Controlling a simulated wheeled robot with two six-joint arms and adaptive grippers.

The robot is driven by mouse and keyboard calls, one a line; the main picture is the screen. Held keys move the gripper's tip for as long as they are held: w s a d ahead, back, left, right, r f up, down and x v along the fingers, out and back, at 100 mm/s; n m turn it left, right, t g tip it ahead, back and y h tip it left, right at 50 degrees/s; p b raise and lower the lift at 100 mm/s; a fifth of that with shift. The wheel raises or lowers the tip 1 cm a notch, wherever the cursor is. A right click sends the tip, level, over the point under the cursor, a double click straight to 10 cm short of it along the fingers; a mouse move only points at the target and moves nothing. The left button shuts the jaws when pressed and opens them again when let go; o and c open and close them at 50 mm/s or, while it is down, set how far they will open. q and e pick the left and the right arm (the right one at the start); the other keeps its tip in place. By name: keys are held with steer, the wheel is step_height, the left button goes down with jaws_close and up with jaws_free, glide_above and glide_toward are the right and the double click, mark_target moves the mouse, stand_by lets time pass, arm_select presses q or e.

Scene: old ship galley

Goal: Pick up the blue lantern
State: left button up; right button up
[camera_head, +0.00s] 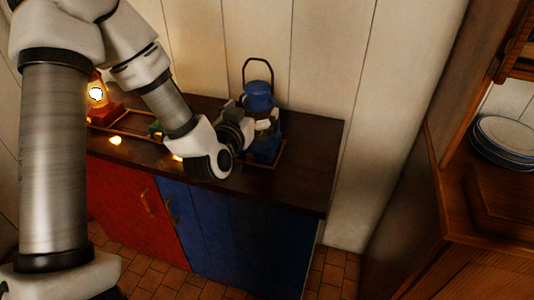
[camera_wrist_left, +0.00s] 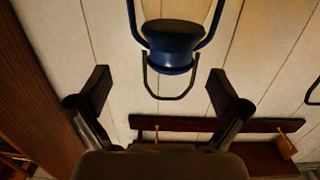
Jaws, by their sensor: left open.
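The blue lantern (camera_head: 258,96) stands upright on the dark counter (camera_head: 310,185), near the wall, with its dark wire handle raised. My left gripper (camera_head: 262,123) is at the lantern's middle in the head view and hides part of its body. In the left wrist view the lantern's blue top (camera_wrist_left: 172,36) and a wire loop show ahead, between the spread fingers of my left gripper (camera_wrist_left: 159,76). The fingers are open, with visible gaps on both sides. I cannot tell whether either finger touches the lantern. My right gripper is not in view.
A lit red lantern (camera_head: 103,108) stands at the counter's left. A small green thing (camera_head: 156,128) is partly hidden behind my left arm. A low wooden rail (camera_head: 280,155) edges the blue lantern's place. White plates (camera_head: 505,138) sit in the cabinet at right. The counter's right end is bare.

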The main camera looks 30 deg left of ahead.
mark_target(258, 85)
arm_select(q)
steer(key=shift+t+y, duration=0.3)
steer(key=shift+y, duration=0.1)
steer(key=w+a, duration=0.1)
steer(key=w, duration=0.1)
steer(key=w+a+r+p, duration=0.1)
steer(key=w, duration=0.1)
steer(key=w+a+r+p, duration=0.1)
steer(key=w, duration=0.1)
steer(key=shift+w+r, duration=0.15)
steer(key=shift+w, duration=0.2)
steer(key=shift+w+a, duration=0.2)
steer(key=shift+w, duration=0.15)
steer(key=c, duration=1.6)
